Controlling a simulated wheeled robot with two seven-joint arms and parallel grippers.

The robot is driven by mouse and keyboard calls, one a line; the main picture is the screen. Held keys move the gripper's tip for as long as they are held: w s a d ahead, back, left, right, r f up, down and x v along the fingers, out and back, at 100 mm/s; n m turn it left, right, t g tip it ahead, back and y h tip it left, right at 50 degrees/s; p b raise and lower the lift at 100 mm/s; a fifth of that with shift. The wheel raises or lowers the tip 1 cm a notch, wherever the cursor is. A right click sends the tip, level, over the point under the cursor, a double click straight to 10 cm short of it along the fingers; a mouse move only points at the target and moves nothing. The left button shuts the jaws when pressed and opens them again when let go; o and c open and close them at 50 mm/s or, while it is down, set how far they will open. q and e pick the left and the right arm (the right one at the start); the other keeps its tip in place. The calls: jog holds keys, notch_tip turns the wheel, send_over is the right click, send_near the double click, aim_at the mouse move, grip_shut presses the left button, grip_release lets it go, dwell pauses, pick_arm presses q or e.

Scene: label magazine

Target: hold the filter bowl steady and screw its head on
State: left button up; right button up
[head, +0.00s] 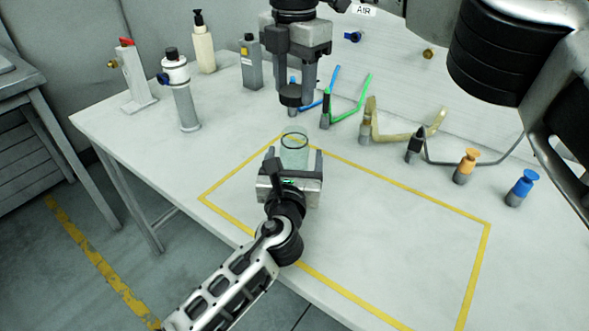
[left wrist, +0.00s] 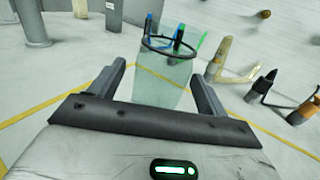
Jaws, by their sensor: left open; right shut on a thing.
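The filter bowl (head: 295,154) is a clear greenish cup with a dark rim, upright on the table near the back edge of the yellow outline. It also shows in the left wrist view (left wrist: 163,80). My left gripper (head: 292,163) is open, with its fingers on either side of the bowl and gaps visible in the wrist view. My right gripper (head: 303,88) points down above and behind the bowl. It is shut on the dark filter head (head: 290,94), which is held apart from the bowl. The head's underside is hidden.
Behind stand a grey-white filter unit (head: 184,100), a red-handled valve (head: 135,80), a pump bottle (head: 203,45) and a grey box (head: 251,64). Coloured hose pieces (head: 362,100), an orange fitting (head: 466,165) and a blue fitting (head: 522,187) stand right. The yellow outline's right part is clear.

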pick_arm(q)
jog(key=shift+w+d, duration=0.1)
jog(key=shift+w, duration=0.55)
jog(key=c, duration=1.5)
pick_arm(e)
jog(key=shift+f, duration=2.5)
jog(key=shift+f, duration=0.9)
jog(key=shift+f, duration=0.5)
